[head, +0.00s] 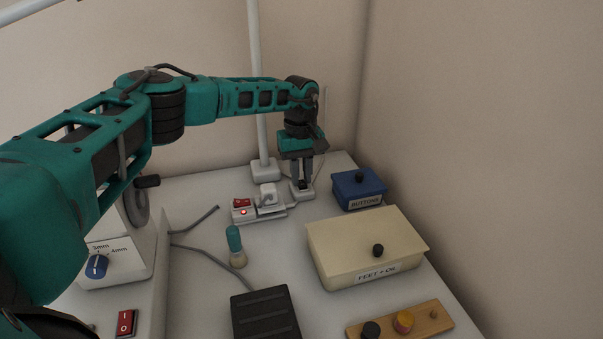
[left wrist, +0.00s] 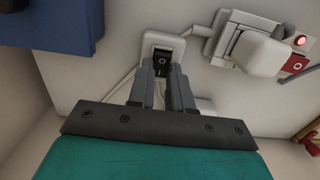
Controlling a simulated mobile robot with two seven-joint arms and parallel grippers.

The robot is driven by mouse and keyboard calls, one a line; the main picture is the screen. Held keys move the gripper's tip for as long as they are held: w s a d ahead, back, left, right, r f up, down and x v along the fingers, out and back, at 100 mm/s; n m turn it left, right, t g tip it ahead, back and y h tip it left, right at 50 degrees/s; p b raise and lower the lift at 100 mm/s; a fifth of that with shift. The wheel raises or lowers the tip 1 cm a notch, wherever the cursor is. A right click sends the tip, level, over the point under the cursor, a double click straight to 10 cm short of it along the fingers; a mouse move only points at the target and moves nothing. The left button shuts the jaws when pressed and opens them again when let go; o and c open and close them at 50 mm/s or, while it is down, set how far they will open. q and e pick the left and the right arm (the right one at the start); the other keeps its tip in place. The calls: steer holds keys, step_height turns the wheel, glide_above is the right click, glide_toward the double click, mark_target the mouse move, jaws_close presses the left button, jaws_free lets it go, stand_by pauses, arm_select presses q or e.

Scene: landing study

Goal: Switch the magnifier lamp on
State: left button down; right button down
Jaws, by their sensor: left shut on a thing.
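A small white switch box with a black rocker marked O (left wrist: 162,62) lies on the bench at the back; in the head view the white box (head: 303,195) shows under my gripper. My left gripper (head: 302,184) points straight down at it. In the left wrist view its fingers (left wrist: 164,76) are close together at the near end of the black rocker, shut on it. The fingertips hide part of the rocker. A white pole (head: 256,85) rises from a square base (head: 265,170) just left of the box; the lamp's head is not in view. My right gripper is not in view.
A power strip (head: 270,211) with a white plug (head: 268,195) and a lit red switch (head: 242,204) sits left of the box. A blue box (head: 346,190) and a cream box (head: 340,238) stand to the right. A teal-topped bottle (head: 234,239) and black pedal (head: 264,312) are nearer.

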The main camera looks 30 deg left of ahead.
arm_select(q)
steer(key=c, duration=1)
jaws_free()
steer(key=shift+c, duration=0.2)
step_height(320, 180, up, 13)
steer(key=p, duration=0.2)
steer(key=shift+w+a, duration=0.15)
steer(key=shift+a, duration=0.05)
steer(key=shift+f, duration=0.1)
